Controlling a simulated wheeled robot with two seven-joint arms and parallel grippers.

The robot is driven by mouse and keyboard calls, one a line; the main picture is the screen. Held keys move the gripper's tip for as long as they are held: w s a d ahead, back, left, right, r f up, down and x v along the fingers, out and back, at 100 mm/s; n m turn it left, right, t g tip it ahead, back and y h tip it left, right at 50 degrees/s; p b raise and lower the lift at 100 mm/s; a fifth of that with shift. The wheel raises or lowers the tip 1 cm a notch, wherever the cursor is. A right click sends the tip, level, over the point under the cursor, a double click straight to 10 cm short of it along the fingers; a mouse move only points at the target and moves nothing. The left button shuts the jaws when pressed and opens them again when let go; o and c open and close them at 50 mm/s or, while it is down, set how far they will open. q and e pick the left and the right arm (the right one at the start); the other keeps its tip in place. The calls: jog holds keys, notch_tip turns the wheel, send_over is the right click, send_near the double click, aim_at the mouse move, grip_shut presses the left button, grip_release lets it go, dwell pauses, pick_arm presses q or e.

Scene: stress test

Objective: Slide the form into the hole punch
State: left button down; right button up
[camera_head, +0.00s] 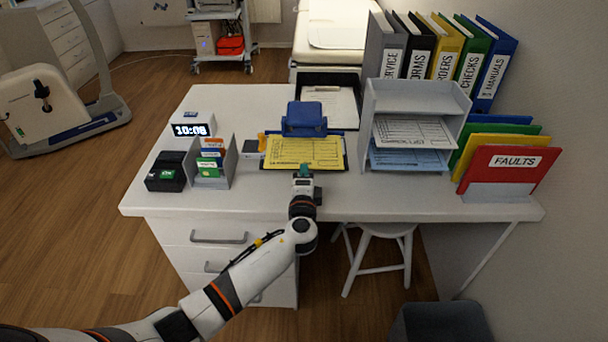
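The yellow form (325,152) lies flat on a dark board on the desk, its printed side up. The blue hole punch (304,120) stands right behind it, and the form's far edge is close to the punch's front. I cannot tell whether that edge is inside the slot. My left gripper (304,170) is at the middle of the form's near edge, pointing away from me. Its fingertips are small and partly hidden, so I cannot tell whether they hold the paper. My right gripper is not in view.
A grey paper tray (372,112) stands to the right, with red FAULTS folder (507,170) beyond it. A clock (190,130), a card holder (228,165) and a black device (166,172) stand left. A clipboard (328,105) lies behind the punch. The front left desktop is clear.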

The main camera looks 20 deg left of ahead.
pick_arm(q)
jog(key=shift+w+a, duration=0.15)
jog(key=shift+w, duration=0.15)
jog(key=c, duration=1.6)
grip_release()
jog(key=v, duration=1.2)
jog(key=shift+b, duration=0.35)
